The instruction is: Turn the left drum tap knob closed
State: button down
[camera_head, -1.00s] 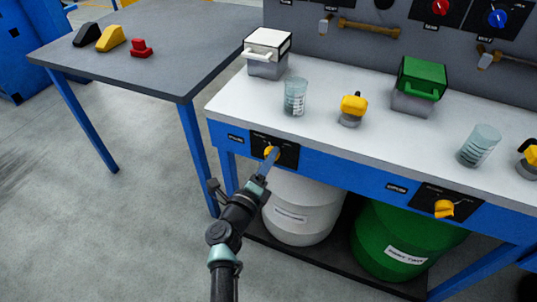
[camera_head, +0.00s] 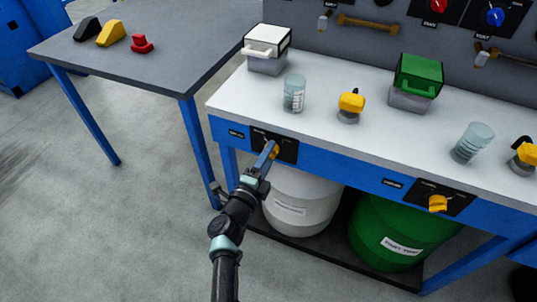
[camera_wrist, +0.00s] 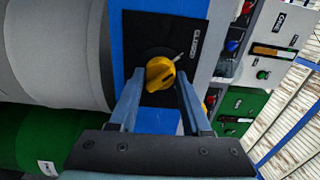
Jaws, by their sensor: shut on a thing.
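The left drum tap knob is a yellow knob (camera_wrist: 160,74) on a black plate (camera_wrist: 165,35) on the bench's blue front edge, above the white drum. In the head view the knob (camera_head: 274,150) is partly hidden behind my gripper (camera_head: 268,158). In the wrist view my gripper (camera_wrist: 157,88) has its two fingers on either side of the knob, shut on it. The white pointer mark on the plate shows at the knob's upper right in the wrist view.
The white drum (camera_head: 300,205) and green drum (camera_head: 385,240) stand under the bench. A second yellow knob (camera_head: 438,203) sits on the right plate. Beakers, a yellow-topped item (camera_head: 350,105) and boxes stand on the white bench top (camera_head: 320,95). The grey table (camera_head: 180,55) is at left.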

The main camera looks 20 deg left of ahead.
jog(key=shift+c, duration=1.8)
grip_release()
jog(key=s+p, duration=0.5)
jog(key=s, duration=0.8)
jog(key=shift+a, duration=0.2)
